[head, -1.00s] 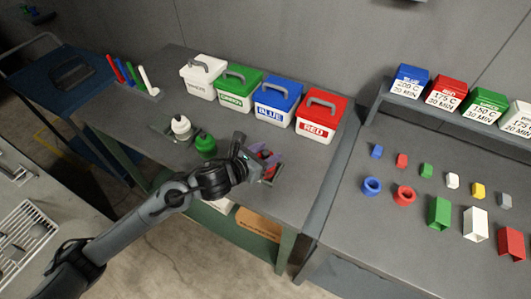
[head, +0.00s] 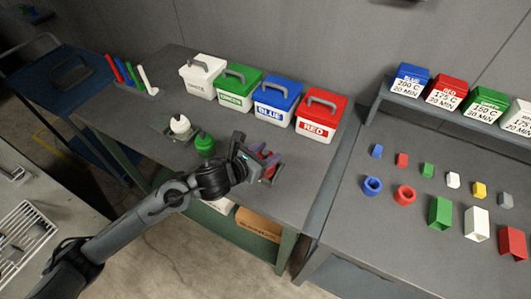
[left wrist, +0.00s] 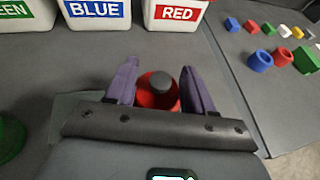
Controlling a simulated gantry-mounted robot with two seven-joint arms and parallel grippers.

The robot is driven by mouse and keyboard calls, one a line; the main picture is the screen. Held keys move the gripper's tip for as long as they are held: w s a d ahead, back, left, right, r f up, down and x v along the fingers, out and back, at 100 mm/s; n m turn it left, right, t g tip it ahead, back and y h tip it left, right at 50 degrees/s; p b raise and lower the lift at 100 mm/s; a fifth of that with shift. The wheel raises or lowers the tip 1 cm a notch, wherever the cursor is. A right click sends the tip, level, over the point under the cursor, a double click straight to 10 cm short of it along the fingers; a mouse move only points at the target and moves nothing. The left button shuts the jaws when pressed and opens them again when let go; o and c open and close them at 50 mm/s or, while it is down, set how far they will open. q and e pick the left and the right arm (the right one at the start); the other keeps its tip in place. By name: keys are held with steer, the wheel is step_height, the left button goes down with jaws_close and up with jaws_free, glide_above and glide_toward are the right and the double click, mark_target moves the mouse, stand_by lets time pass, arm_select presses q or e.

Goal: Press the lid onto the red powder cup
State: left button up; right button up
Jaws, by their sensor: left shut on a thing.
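The red lid (left wrist: 152,100), round with a grey knob on top, is between the two purple fingers of my left gripper (left wrist: 158,66) in the left wrist view. The fingers touch its sides, and the gripper is shut on it. In the head view my left gripper (head: 268,161) is low over the front right of the table, with a bit of red showing between its fingers. The red powder cup under the lid is mostly hidden, so I cannot tell how the lid is seated. My right gripper is not in view.
A green cup (head: 204,144) and a white cup (head: 181,125) stand left of my gripper. White, green, blue and red (head: 318,120) lidded boxes line the table's back. A second table (head: 395,225) at right holds small coloured blocks and rings. A gap separates the tables.

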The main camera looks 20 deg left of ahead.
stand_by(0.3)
arm_select(q)
steer(key=o, duration=0.8)
steer(key=shift+r+p, duration=1.6)
steer(key=shift+r, duration=0.6)
steer(key=c, duration=0.6)
jaws_close()
